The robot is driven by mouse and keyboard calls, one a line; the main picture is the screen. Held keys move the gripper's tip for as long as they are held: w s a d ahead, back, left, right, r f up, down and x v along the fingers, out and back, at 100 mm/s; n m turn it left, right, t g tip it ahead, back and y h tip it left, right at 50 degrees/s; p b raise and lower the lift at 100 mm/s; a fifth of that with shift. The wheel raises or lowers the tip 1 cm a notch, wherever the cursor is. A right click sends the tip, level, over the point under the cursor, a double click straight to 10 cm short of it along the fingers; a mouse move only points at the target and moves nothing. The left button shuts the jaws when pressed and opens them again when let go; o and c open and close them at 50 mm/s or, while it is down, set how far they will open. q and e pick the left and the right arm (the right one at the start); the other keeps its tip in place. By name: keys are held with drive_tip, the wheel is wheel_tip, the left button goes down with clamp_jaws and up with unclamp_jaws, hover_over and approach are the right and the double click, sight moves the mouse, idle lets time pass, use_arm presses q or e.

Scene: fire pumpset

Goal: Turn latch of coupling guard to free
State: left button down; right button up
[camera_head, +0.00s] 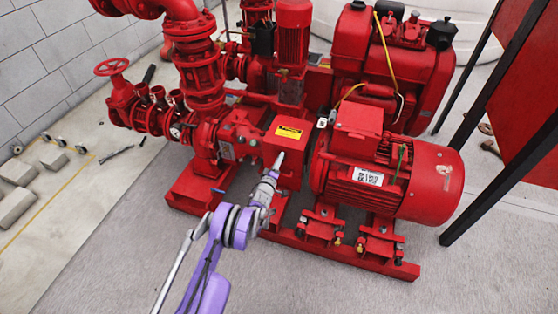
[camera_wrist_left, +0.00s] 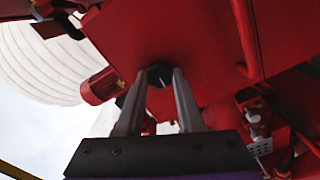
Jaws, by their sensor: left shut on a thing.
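The red coupling guard (camera_head: 292,150), with a yellow warning label on top, sits between the pump and the motor in the head view. It fills the middle of the left wrist view as a flat red face (camera_wrist_left: 200,50). A small dark latch (camera_wrist_left: 160,72) sticks out of that face. My left gripper (camera_head: 281,158) reaches the guard's front side, and in the wrist view its fingertips (camera_wrist_left: 162,76) are closed around the latch from both sides. The latch is hidden in the head view. My right gripper is in neither view.
The red motor (camera_head: 395,180) stands right of the guard on the red base frame (camera_head: 340,255). Red pump piping (camera_head: 200,75) rises to the left. A red engine (camera_head: 385,65) stands behind. Grey blocks (camera_head: 20,172) lie on the floor at left. The floor in front is clear.

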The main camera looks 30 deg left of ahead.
use_arm(q)
drive_tip(key=shift+f+n, duration=0.1)
drive_tip(key=shift+n, duration=0.3)
drive_tip(key=shift+d, duration=0.1)
drive_tip(key=c, duration=0.5)
unclamp_jaws()
drive_tip(key=p+v, duration=0.2)
drive_tip(key=v, duration=0.9)
drive_tip(key=shift+w, duration=0.1)
